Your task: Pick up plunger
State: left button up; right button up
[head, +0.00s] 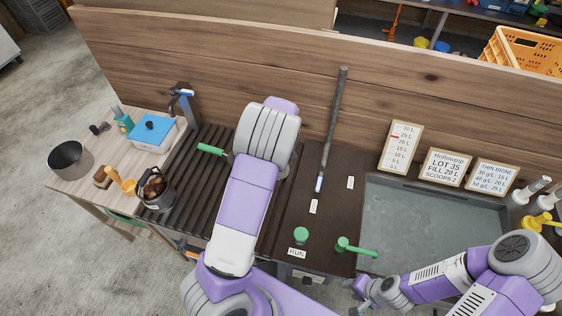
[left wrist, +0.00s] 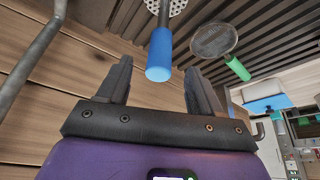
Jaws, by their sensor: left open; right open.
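A tool with a blue handle (left wrist: 159,55) and a perforated metal plate (left wrist: 165,5) shows in the left wrist view; it looks like the plunger, though I cannot be sure. My left gripper (left wrist: 157,85) is open. The handle's end appears between its two fingers, and I cannot tell how far off it is. In the head view my left arm hides this tool and the left gripper. My right gripper (head: 358,294) is open at the bottom, by the front edge near the sink, partly cut off from clear view.
A green-handled round strainer (left wrist: 213,40) lies on the slatted bench (head: 191,180). A blue-lidded box (head: 153,132), a black pot (head: 68,158) and a chestnut-filled pot (head: 156,190) stand left. A long grey pipe (head: 332,125) rises beside the sink (head: 435,225).

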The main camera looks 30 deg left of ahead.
pick_arm(q)
jog(key=x, duration=0.3)
jog(key=shift+a+f, duration=0.15)
jog(key=x, duration=0.4)
jog(key=shift+w+a+f+p, duration=0.15)
jog(key=shift+w+p, duration=0.15)
grip_shut()
